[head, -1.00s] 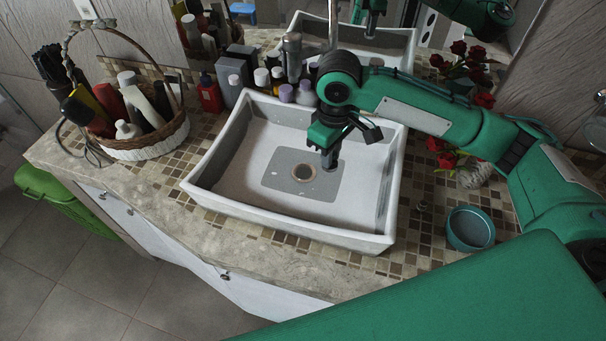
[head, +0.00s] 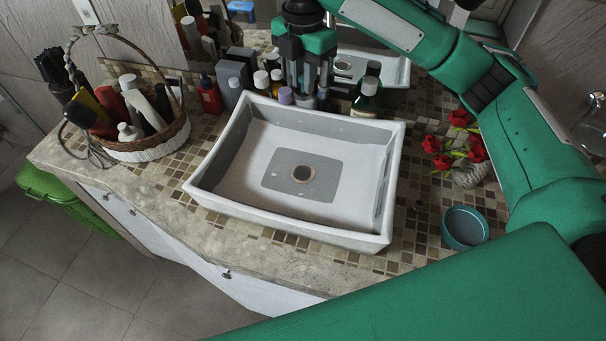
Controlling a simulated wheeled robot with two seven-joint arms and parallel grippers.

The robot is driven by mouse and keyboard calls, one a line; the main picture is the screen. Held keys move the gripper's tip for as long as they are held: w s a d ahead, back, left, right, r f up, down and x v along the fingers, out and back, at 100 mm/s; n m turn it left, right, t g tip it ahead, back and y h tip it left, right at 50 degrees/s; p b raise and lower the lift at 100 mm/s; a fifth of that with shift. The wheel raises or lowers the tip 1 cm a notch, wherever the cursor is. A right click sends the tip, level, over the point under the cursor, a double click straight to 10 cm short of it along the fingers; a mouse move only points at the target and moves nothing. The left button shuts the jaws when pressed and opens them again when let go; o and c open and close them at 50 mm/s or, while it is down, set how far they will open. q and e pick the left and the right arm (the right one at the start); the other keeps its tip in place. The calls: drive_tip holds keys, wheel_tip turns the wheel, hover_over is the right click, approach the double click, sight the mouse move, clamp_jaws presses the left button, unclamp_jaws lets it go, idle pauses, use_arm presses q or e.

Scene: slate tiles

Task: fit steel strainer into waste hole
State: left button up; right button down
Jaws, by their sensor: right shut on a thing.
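The waste hole (head: 303,173) shows as a dark opening with a brownish ring, in the grey patch on the floor of the white basin (head: 232,183). Nothing stands over it. My right gripper (head: 308,98) points down above the back rim of the basin, in front of the bottles and the tap area. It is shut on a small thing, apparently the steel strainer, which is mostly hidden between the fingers. The gripper is well behind the hole in the picture and apart from it. My left gripper is not in view.
Several bottles (head: 277,83) crowd the back rim, with a dark green bottle (head: 367,97) right of my gripper. Red roses (head: 460,148), a teal bowl (head: 466,228) and a tiny metal item (head: 418,206) are on the right. A wicker basket (head: 150,148) stands left. The basin's inside is clear.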

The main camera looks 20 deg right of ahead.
drive_tip(key=shift+f+n, duration=0.3)
drive_tip(key=shift+f, duration=0.05)
wheel_tip(320, 180, down, 23)
drive_tip(key=p, duration=0.4)
drive_tip(key=shift+r, duration=0.2)
wheel_tip(320, 180, down, 4)
drive_tip(key=shift+f+p, duration=0.15)
drive_tip(key=shift+p, duration=0.4)
drive_tip(key=c, duration=1.4)
unclamp_jaws()
drive_tip(key=shift+f, duration=0.15)
drive_tip(key=shift+o, duration=0.2)
